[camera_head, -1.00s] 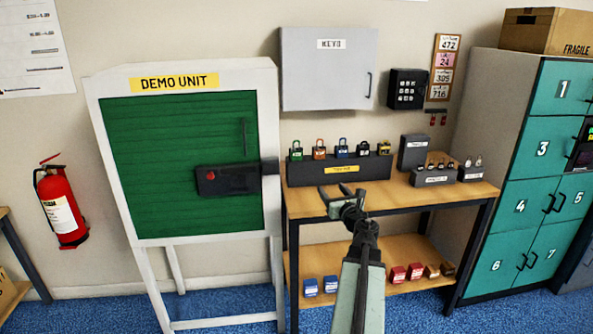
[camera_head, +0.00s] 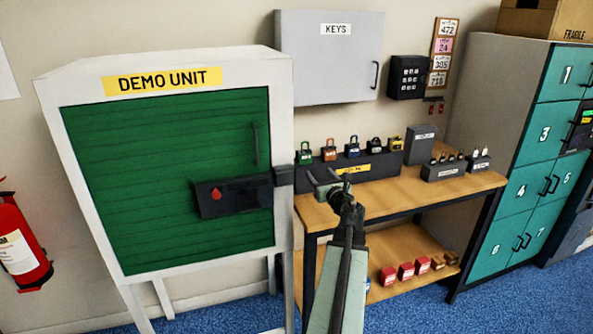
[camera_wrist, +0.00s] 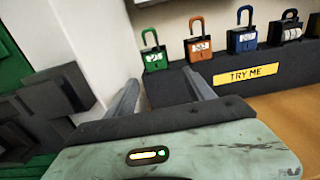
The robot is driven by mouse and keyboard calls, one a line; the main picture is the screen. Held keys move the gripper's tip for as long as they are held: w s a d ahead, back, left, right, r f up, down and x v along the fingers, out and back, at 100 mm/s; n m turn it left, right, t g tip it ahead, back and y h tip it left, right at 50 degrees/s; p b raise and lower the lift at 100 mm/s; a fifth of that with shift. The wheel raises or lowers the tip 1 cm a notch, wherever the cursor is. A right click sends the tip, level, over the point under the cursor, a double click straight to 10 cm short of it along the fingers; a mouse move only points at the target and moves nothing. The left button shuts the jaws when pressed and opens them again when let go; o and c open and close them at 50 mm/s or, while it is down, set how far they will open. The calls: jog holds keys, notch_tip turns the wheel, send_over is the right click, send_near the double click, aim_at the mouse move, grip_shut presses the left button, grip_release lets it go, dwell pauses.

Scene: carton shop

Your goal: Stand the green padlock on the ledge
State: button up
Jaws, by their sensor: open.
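The green padlock (camera_head: 304,156) stands upright at the left end of a long black stand (camera_head: 372,168) on the wooden bench. In the wrist view the green padlock (camera_wrist: 154,60), with a white label and raised shackle, is ahead of my fingers, a little left of the middle. My gripper (camera_head: 328,181) is open and empty in front of the stand's left end. In the wrist view its fingers (camera_wrist: 163,88) are apart, with the padlock beyond them. A dark box with a red mark (camera_head: 232,196) juts from the green door; I cannot tell whether its top is the ledge.
Orange, blue, black and yellow padlocks (camera_head: 396,143) stand right of the green one. The white-framed demo unit (camera_head: 284,120) is close on the left. The bench top (camera_head: 400,193) is clear in front of the stand. Teal lockers (camera_head: 535,175) stand at the right.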

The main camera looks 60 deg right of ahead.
aim_at(306, 159)
jog(key=x, duration=1.1)
jog(key=shift+w+a, duration=0.3)
jog(key=shift+a, duration=0.1)
jog(key=c, duration=1.1)
jog(key=shift+c, duration=0.2)
jog(key=shift+s+r+p, duration=0.1)
jog(key=shift+r+p, duration=0.2)
jog(key=shift+r, duration=0.05)
jog(key=shift+s, duration=0.15)
